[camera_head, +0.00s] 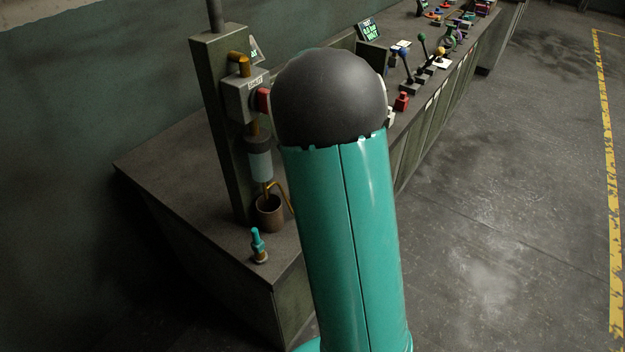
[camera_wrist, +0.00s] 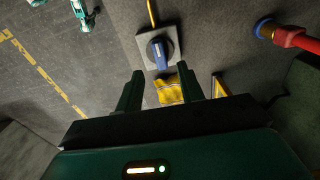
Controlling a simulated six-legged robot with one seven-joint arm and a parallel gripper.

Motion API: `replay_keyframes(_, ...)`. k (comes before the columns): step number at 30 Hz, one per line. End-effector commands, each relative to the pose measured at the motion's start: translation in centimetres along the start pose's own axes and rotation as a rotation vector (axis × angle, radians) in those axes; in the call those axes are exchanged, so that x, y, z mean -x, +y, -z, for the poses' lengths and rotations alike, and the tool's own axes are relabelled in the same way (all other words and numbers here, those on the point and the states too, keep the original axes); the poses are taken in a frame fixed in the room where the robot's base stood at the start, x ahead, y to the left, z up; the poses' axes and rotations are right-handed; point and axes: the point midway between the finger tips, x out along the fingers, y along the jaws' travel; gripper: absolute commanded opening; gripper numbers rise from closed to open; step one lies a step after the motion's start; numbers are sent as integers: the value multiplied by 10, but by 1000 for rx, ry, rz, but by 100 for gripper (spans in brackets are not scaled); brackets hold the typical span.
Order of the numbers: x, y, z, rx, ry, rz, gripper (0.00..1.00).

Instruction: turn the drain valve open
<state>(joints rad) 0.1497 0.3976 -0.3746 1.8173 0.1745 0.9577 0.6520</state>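In the wrist view, a blue valve handle (camera_wrist: 159,50) sits on a square grey plate (camera_wrist: 174,34) with a thin yellow pipe (camera_wrist: 152,12) running from it. It is likely the drain valve, but no label is readable. My gripper (camera_wrist: 160,71) has its two dark green fingers apart, one on each side of the view below the handle. Nothing is clamped between them; the handle appears beyond the fingertips. A yellow piece (camera_wrist: 170,92) shows between the fingers, and I cannot tell what it is. In the head view my teal arm hides the gripper and the handle.
A red pipe with a blue end (camera_wrist: 265,29) is at the upper right of the wrist view. In the head view a dark bench (camera_head: 170,165) carries a post, a red knob (camera_head: 263,100), a brown cup (camera_head: 269,214) and several levers. Open floor (camera_head: 500,210) lies right.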

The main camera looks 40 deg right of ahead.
Motion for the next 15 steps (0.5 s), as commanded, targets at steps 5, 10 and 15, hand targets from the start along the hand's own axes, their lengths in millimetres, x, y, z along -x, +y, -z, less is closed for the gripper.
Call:
replay_keyframes(5,41,-1,0,0,3,4,38)
replay_keyframes(10,70,0,0,0,2,2,38)
replay_keyframes(15,83,0,0,-1,1,0,38)
